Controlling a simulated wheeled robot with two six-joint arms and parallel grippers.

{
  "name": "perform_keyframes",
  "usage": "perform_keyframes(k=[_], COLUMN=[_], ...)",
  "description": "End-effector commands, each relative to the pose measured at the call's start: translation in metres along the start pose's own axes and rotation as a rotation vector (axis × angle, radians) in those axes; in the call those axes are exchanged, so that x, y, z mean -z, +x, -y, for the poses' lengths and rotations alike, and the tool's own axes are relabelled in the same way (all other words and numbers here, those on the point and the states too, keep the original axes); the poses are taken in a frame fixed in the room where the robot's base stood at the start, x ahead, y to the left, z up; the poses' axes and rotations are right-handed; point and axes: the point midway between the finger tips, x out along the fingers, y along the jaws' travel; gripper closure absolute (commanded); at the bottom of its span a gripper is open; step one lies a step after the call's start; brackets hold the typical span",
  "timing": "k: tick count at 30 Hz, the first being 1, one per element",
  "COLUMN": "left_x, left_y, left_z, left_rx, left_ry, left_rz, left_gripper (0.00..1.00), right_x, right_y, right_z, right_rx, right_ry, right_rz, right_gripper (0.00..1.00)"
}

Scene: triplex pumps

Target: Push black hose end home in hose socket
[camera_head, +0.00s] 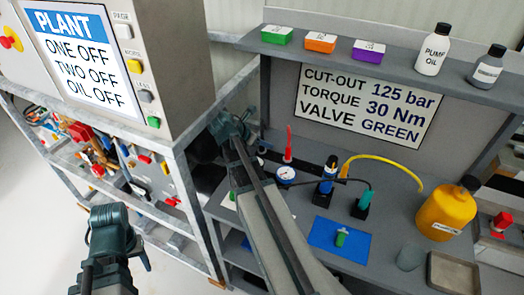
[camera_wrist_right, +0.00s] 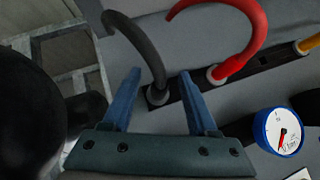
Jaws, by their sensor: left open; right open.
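In the right wrist view the black hose (camera_wrist_right: 150,50) curves down from the upper left. Its lower end meets a round grey hose socket (camera_wrist_right: 157,97) on a dark strip; how deep it sits I cannot tell. My right gripper (camera_wrist_right: 160,80) is open, with one blue finger on each side of the hose end and visible gaps. It holds nothing. In the head view my right arm hides this spot. My left gripper (camera_head: 108,262) is low at the left of the head view, away from the bench; its fingers are hard to make out.
A red hose (camera_wrist_right: 258,35) stands right of the black one, with a gauge (camera_wrist_right: 282,130) nearby. On the bench are a blue mat (camera_head: 322,234), a yellow jug (camera_head: 447,211) and a tray (camera_head: 452,274). A shelf (camera_head: 350,58) with bottles is above.

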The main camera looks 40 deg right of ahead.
Motion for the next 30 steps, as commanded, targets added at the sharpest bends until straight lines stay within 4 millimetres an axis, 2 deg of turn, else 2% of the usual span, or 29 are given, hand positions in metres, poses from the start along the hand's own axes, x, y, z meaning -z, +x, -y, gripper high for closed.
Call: perform_keyframes(k=[1,4,12,14,22,30], left_x=[0.001,0.001,0.001,0.001,0.001,0.001], left_y=[0.013,0.021,0.020,0.020,0.020,0.020], left_z=[-0.001,-0.002,-0.002,-0.002,-0.002,-0.002], left_rx=[0.000,0.000,0.000,0.000,0.000,0.000], left_ry=[0.000,0.000,0.000,0.000,0.000,0.000], left_rz=[0.000,0.000,0.000,0.000,0.000,0.000], left_gripper=[0.45,0.45,0.45,0.45,0.45,0.45], right_x=[0.004,0.003,0.000,0.000,0.000,0.000], right_y=[0.014,0.027,0.029,0.029,0.029,0.029], right_z=[-0.001,0.000,0.000,0.000,0.000,0.000], right_rx=[0.001,0.002,0.000,0.000,0.000,0.000], right_ry=[0.003,0.001,0.000,0.000,0.000,0.000], right_rz=[0.000,-0.001,0.000,0.000,0.000,0.000], right_gripper=[0.41,0.41,0.41,0.50,0.98,1.00])
